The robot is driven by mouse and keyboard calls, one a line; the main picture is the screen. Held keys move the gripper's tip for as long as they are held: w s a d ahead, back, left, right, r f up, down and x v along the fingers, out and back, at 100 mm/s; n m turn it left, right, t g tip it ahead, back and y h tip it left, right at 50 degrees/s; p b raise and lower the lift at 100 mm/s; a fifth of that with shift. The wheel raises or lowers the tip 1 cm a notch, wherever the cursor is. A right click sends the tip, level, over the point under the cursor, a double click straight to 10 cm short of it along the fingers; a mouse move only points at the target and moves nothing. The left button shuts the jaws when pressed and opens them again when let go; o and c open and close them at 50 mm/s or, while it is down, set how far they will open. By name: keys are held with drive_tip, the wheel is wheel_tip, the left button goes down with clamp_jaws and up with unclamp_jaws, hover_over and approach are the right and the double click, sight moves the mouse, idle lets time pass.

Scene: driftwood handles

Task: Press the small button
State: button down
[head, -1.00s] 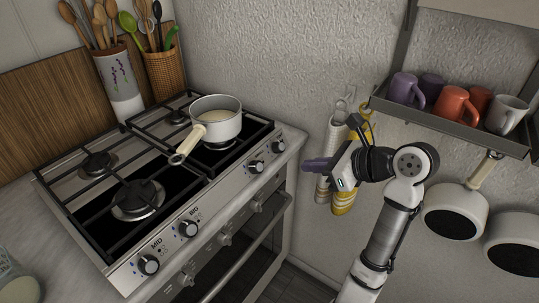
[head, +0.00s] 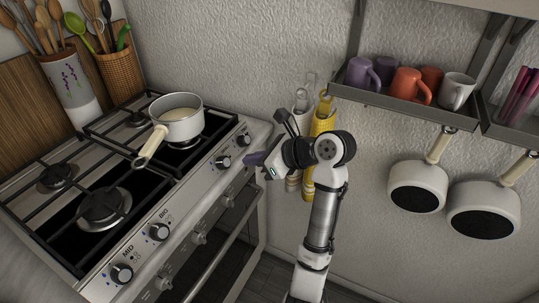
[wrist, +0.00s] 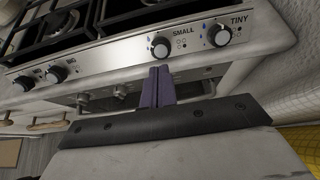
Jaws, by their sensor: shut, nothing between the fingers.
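The SMALL knob (wrist: 160,47), dark with a silvery rim, sits on the stove's steel front panel (wrist: 110,55) in the wrist view, its label to the upper right. In the head view it is the knob (head: 223,161) left of the rightmost one. My gripper (head: 250,158) points left towards the panel. Its purple fingers are together and empty. In the wrist view the fingertips (wrist: 160,70) appear just below the SMALL knob. In the head view a gap shows between fingers and knob.
The TINY knob (wrist: 219,35) is close on the right. The MID knob (head: 122,273) and BIG knob (head: 159,231) are further left. A pot (head: 177,119) stands on the stove. Yellow and white cloths (head: 322,124) hang behind my arm. A mug shelf (head: 400,101) is at upper right.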

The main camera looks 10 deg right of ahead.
sight(227, 162)
drive_tip(key=x, duration=0.6)
drive_tip(key=shift+w+a+p, duration=0.1)
drive_tip(key=shift+p, duration=0.25)
drive_tip(key=shift+w, duration=0.1)
